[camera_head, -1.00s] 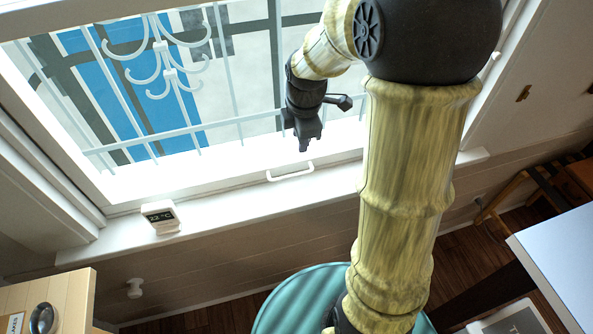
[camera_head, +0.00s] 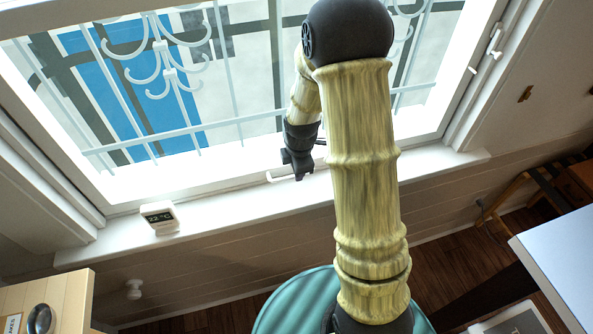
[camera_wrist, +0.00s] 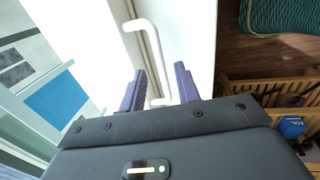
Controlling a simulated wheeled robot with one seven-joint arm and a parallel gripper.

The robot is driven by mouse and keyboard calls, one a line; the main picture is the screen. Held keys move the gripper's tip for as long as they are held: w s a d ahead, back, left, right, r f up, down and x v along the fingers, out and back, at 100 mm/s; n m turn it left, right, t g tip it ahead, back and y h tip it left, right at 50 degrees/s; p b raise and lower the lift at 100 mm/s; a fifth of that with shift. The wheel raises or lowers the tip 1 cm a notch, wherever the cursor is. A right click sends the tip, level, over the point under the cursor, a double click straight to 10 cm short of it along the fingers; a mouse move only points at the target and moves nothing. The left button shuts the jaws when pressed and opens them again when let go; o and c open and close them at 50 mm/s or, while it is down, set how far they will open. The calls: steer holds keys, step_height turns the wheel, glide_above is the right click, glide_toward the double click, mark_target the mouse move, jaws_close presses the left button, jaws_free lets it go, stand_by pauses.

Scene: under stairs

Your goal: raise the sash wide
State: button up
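The window sash (camera_head: 232,179) is down, its white bottom rail just above the sill. A white bar handle (camera_head: 274,178) sits on that rail, partly hidden by my gripper (camera_head: 298,172). In the wrist view the handle (camera_wrist: 155,50) runs lengthwise, and its near end lies between the two purple fingers of my gripper (camera_wrist: 160,84). The fingers are apart, one on each side of the bar, with visible gaps. I cannot tell whether either finger touches it.
A small white thermometer display (camera_head: 160,216) stands on the sill left of the handle. A white metal grille (camera_head: 170,75) is outside the glass. A window latch (camera_head: 494,40) is on the right frame. A wooden surface (camera_head: 50,300) is at lower left, a pale tabletop (camera_head: 565,265) at right.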

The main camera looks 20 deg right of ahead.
steer(key=shift+w+f, duration=0.25)
steer(key=shift+f, duration=0.85)
jaws_close()
steer(key=shift+r, duration=0.1)
stand_by(0.6)
